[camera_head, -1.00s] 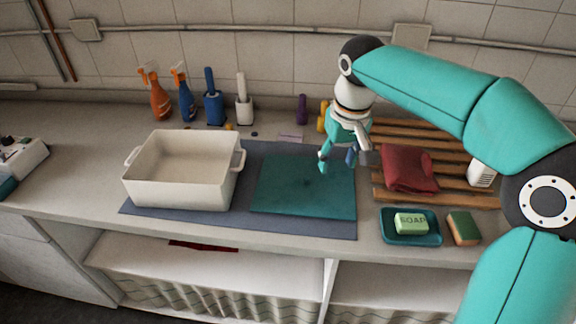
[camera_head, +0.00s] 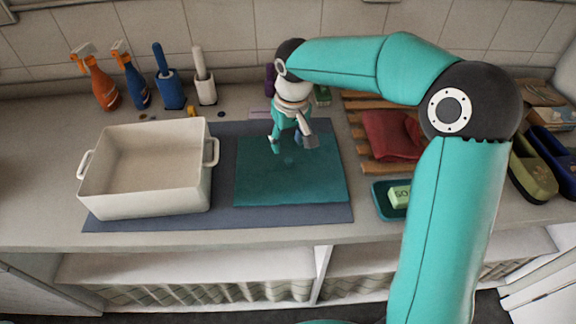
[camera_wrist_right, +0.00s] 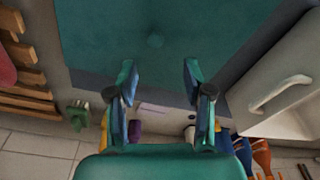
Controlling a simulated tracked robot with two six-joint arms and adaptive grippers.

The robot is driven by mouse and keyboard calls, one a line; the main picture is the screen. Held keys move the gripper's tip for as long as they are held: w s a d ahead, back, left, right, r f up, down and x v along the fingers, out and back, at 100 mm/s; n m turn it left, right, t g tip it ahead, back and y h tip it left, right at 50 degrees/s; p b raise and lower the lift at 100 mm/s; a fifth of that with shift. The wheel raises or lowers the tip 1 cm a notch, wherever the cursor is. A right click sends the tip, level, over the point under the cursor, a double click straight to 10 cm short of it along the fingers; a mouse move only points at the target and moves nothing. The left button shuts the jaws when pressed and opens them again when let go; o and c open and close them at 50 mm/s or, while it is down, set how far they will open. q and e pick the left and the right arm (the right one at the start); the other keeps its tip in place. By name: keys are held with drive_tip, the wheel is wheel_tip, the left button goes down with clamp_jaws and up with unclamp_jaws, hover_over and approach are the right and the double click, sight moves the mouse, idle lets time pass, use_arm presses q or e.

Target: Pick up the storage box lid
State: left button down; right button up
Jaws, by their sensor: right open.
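The storage box lid (camera_head: 290,182) is a flat teal rectangle lying on a blue-grey mat (camera_head: 225,222) right of the white box. It also shows in the right wrist view (camera_wrist_right: 160,22), with a small round knob-like spot near its middle. My right gripper (camera_head: 287,146) is over the back part of the lid, pointing down, open and empty. In the right wrist view its two fingers (camera_wrist_right: 160,80) are spread apart with the lid beyond them. I cannot tell how high they are above the lid. My left gripper is not in view.
The white storage box (camera_head: 150,175) stands open on the mat's left. Spray bottles (camera_head: 97,82) and brushes stand along the back. A wooden rack with a red cloth (camera_head: 390,135) and a soap dish (camera_head: 385,198) are at right. My right arm hides part of the counter.

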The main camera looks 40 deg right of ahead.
sight(289, 159)
drive_tip(key=shift+w+f, duration=0.1)
drive_tip(key=shift+f, duration=0.7)
drive_tip(key=shift+d+f, duration=0.15)
drive_tip(key=shift+f, duration=0.35)
drive_tip(key=f, duration=0.1)
drive_tip(key=f+p, duration=0.1)
drive_tip(key=f, duration=0.1)
drive_tip(key=shift+d+f, duration=0.25)
drive_tip(key=shift+w+f, duration=0.1)
drive_tip(key=shift+f, duration=0.3)
clamp_jaws()
